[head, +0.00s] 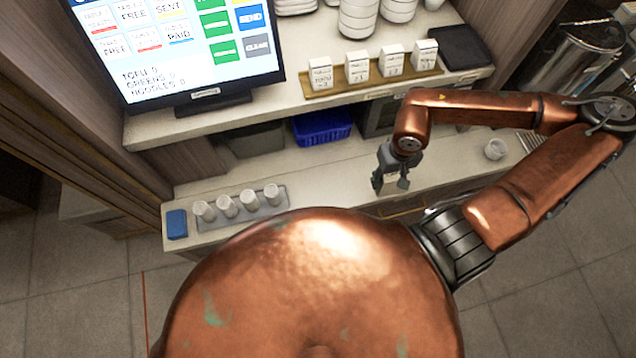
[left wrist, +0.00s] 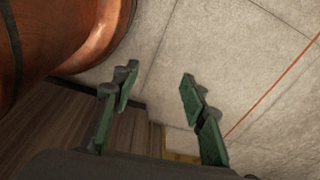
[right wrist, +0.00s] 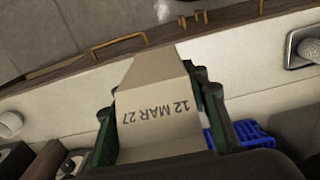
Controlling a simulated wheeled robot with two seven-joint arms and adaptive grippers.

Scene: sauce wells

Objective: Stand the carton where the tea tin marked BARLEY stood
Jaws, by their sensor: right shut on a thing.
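My right gripper (right wrist: 160,112) is shut on a beige carton (right wrist: 158,105) printed 12 MAR 27, its top folded to a slope. In the head view my right gripper (head: 390,184) hangs over the lower counter (head: 335,178), near its front edge; I cannot make out the carton there. My left gripper (left wrist: 155,82) is open and empty above the floor in the left wrist view, and it is out of the head view. I see no tin that reads BARLEY.
A grey tray (head: 240,222) with several white cups and a blue block (head: 177,224) stand at the counter's left. A blue crate (head: 322,127) is behind. A white cup (head: 495,149) stands right. A shelf above holds a screen (head: 185,45) and labelled white boxes (head: 358,67).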

